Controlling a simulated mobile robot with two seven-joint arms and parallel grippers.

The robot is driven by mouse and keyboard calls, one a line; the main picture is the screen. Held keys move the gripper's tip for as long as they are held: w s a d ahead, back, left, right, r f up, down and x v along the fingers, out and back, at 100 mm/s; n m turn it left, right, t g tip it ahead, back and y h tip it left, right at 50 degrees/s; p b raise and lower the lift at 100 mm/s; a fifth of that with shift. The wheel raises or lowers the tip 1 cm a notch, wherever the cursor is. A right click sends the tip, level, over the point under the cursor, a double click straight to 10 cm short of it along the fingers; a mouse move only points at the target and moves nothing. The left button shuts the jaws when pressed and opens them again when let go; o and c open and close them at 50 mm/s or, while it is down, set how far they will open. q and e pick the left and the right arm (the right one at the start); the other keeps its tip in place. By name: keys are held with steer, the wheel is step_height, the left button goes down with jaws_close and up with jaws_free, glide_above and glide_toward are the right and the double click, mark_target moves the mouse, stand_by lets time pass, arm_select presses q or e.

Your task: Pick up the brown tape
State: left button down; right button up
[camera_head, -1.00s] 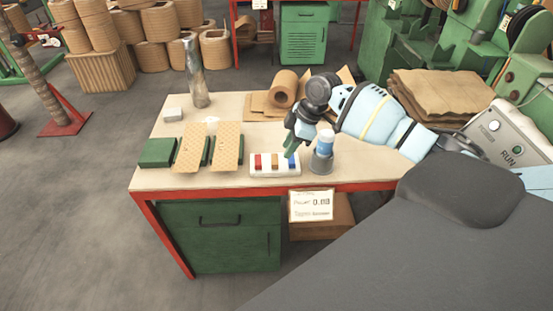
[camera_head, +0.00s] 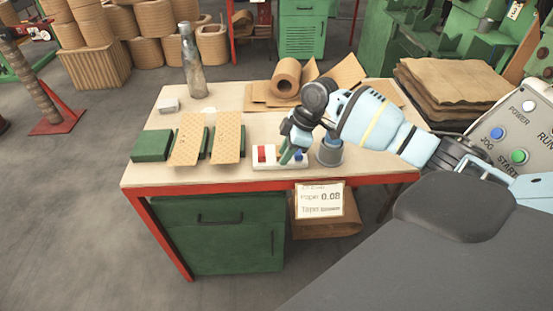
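A small white tray (camera_head: 258,167) sits near the front edge of the table. A red piece (camera_head: 262,153) stands at its left and a blue piece (camera_head: 299,156) at its right. My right gripper (camera_head: 286,157) reaches down over the middle of the tray, its fingers between the red and blue pieces. The brown tape is hidden behind the fingers at the middle of the tray. I cannot tell whether the fingers are open or closed on it. My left gripper is not in view.
Right of the tray is a grey cup (camera_head: 330,152), partly behind my arm. Left are two tan perforated boards (camera_head: 187,140) on green blocks (camera_head: 152,146). A bottle (camera_head: 193,70) and a brown roll (camera_head: 286,78) stand farther back. A label sign (camera_head: 320,199) hangs at the front edge.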

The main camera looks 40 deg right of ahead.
steer(key=shift+w+a+f, duration=0.15)
steer(key=shift+f, duration=0.15)
jaws_close()
stand_by(0.4)
step_height(320, 180, up, 10)
steer(key=s+a+r+m+t+h, duration=0.1)
steer(key=s+a+m+t+h, duration=0.1)
steer(key=s+a+m, duration=0.8)
steer(key=a+m+h, duration=0.1)
steer(key=a, duration=0.3)
steer(key=shift+s+a+h, duration=0.15)
steer(key=shift+s+h, duration=0.15)
steer(key=shift+s, duration=0.05)
